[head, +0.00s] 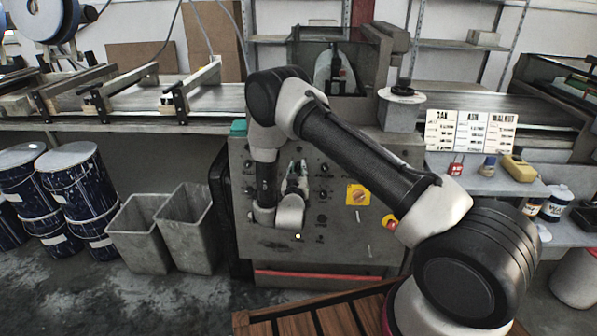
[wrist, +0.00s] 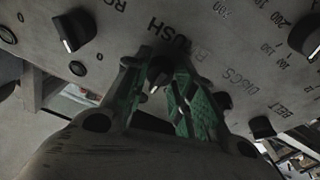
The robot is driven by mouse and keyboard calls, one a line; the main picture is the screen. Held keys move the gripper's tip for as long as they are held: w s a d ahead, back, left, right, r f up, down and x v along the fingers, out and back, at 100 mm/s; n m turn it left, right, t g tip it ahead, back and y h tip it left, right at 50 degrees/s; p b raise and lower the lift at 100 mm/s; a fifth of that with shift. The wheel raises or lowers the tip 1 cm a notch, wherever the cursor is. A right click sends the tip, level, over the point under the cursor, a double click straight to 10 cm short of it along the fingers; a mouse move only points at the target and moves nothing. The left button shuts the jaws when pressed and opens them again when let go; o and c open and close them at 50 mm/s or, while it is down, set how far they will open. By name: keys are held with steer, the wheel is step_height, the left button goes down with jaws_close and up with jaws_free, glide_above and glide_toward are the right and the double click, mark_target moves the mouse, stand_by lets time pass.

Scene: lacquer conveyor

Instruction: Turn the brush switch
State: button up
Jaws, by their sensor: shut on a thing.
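The brush switch (wrist: 157,76) is a small dark knob with a pale pointer on the grey control panel, below partly hidden lettering ending in "USH" in the wrist view. My gripper (wrist: 160,68) has its green-padded fingers on either side of this knob and is shut on it. The fingertips are close to the panel face. In the head view my gripper (head: 297,180) is at the front of the control panel (head: 340,228), and my arm and wrist hide part of the panel. The switch itself cannot be made out there.
Other black knobs sit nearby: one at upper left (wrist: 74,30), one at right (wrist: 304,38) and one by "BELT" (wrist: 262,127). A yellow switch plate (head: 358,195) is right of my gripper. Grey bins (head: 140,235) stand left, and a wooden slatted crate (head: 262,326) is in front.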

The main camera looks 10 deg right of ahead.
steer(key=m+g+h, duration=0.1)
steer(key=m, duration=0.5)
steer(key=shift+a+m, duration=0.1)
steer(key=shift+m, duration=0.3)
steer(key=shift+m+h, duration=0.3)
steer(key=o, duration=1)
steer(key=shift+o, duration=0.2)
steer(key=v, duration=1.2)
